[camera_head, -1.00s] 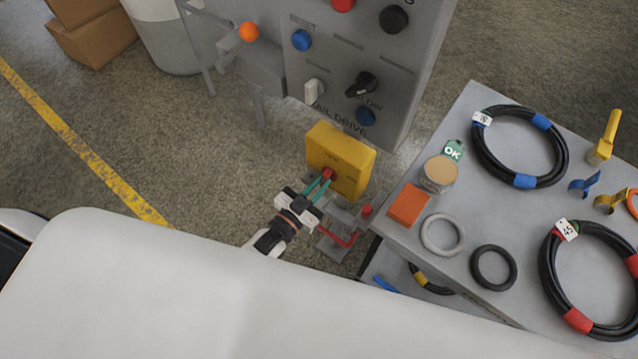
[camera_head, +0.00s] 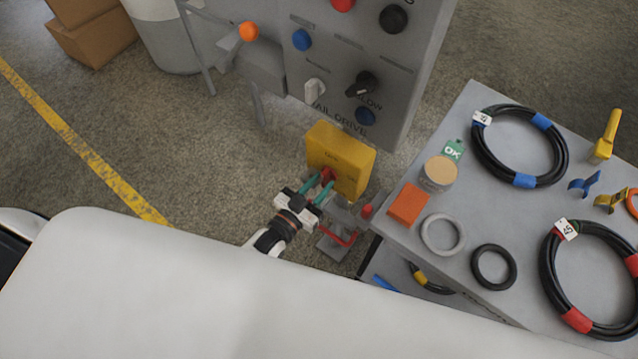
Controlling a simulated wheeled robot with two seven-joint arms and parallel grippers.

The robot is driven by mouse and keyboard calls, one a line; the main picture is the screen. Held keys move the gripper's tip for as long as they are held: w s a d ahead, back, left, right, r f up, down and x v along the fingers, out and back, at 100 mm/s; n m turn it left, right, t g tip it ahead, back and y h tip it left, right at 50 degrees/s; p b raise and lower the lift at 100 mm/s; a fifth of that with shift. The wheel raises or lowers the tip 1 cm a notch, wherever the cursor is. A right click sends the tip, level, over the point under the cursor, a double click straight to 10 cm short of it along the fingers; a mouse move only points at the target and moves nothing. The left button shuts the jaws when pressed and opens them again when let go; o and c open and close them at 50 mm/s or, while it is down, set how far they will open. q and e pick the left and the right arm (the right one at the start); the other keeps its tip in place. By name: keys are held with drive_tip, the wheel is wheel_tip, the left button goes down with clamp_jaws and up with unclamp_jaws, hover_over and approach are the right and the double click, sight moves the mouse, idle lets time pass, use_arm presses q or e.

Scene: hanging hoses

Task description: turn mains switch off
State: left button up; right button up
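The yellow mains switch box (camera_head: 350,160) stands low on a post in front of the grey panel. Its red switch handle (camera_head: 327,175) is on the face towards me. My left gripper (camera_head: 319,187) comes in from below with its two teal fingers spread apart. The fingertips are at the red handle, and a gap shows between them. I cannot tell whether a finger touches the handle. The lettering on the box is too small to read. My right gripper is not in view.
A grey control panel (camera_head: 335,75) with knobs and buttons stands behind the box. To the right is a grey table (camera_head: 460,205) with coiled hoses, rings, an orange block (camera_head: 408,204) and a jar. A red-handled metal fitting (camera_head: 340,237) sits close beside my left gripper.

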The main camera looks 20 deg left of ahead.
use_arm(q)
drive_tip(key=shift+s, duration=0.1)
drive_tip(key=b+v, duration=0.2)
drive_tip(key=v, duration=0.9)
drive_tip(key=shift+s+a+r, duration=0.1)
drive_tip(key=shift+s+a, duration=0.05)
drive_tip(key=shift+s, duration=0.25)
